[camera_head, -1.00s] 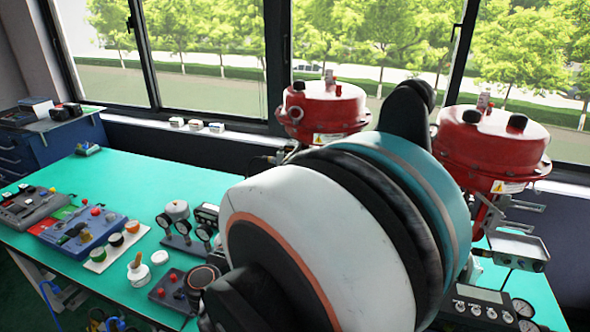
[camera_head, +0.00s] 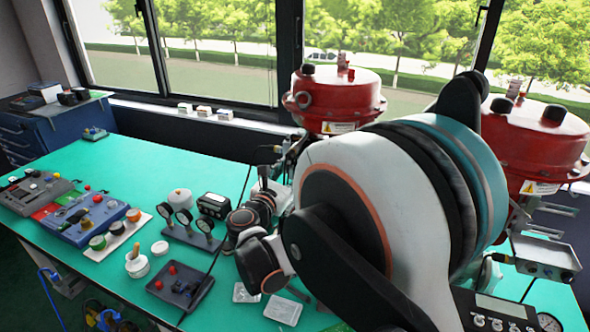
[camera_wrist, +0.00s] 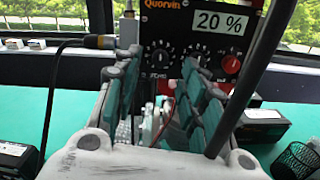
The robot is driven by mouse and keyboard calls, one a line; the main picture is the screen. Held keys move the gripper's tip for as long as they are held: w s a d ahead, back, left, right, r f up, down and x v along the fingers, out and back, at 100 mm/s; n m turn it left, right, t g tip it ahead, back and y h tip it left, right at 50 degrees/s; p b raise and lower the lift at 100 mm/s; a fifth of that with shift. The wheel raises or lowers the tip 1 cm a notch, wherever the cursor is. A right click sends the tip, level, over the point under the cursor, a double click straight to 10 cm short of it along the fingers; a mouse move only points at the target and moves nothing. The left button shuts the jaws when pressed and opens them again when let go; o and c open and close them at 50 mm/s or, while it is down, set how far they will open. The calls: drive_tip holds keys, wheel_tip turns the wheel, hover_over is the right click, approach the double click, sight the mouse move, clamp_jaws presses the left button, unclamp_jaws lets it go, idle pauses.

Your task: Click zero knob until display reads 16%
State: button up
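In the wrist view a black positioner box (camera_wrist: 178,20) stands straight ahead, with a white display (camera_wrist: 220,22) reading "20 %". Its front carries two black dial knobs, a left one (camera_wrist: 163,52) and a right one (camera_wrist: 196,54), and a red knob (camera_wrist: 231,65) below the display. Their small labels are too blurred to tell which is zero. My gripper (camera_wrist: 160,80) is open, its green-grey fingers spread below and in front of the dials. I see nothing held and no clear contact with a knob. In the head view my arm hides the gripper and the box front.
A dark cable (camera_wrist: 256,75) crosses the wrist view at the right, close to the right finger. Another cable (camera_wrist: 52,85) runs at the left. Red actuators (camera_head: 335,95) stand by the window. Gauges and small devices sit on the green table (camera_head: 150,170), whose far middle is clear.

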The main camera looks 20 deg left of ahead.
drive_tip(key=shift+w+d+b, duration=0.15)
drive_tip(key=shift+w+b, duration=0.15)
drive_tip(key=shift+w, duration=1.5)
clamp_jaws()
